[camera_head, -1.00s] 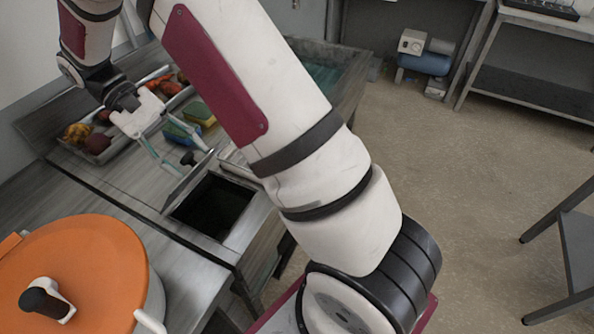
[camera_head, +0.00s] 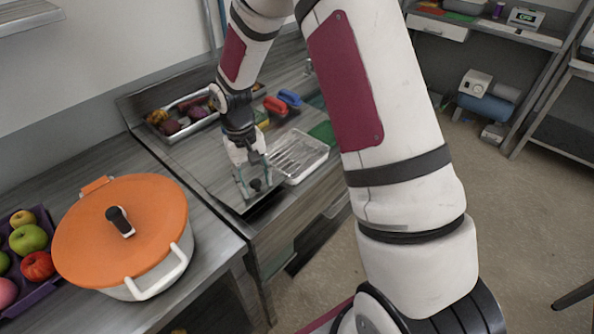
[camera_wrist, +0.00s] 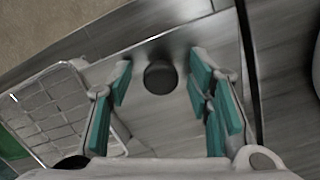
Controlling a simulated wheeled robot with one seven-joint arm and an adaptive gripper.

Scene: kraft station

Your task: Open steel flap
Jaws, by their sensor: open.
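The steel flap (camera_wrist: 185,110) is a grey metal plate with a round black knob (camera_wrist: 160,78), which also shows in the head view (camera_head: 256,184). In these views the plate looks flat, but my gripper partly hides it and I cannot tell its exact tilt. A dark strip runs along its front right side in the head view. My gripper (camera_wrist: 158,80), also in the head view (camera_head: 254,189), points down over the flap. Its teal-padded fingers are open, one on each side of the knob, with visible gaps to it.
A wire rack tray (camera_head: 300,157) stands close right of the gripper. Behind are a metal tray (camera_head: 201,111) of produce and red and blue items. A white pot with an orange lid (camera_head: 150,235) stands front left, beside a purple fruit crate (camera_head: 48,285).

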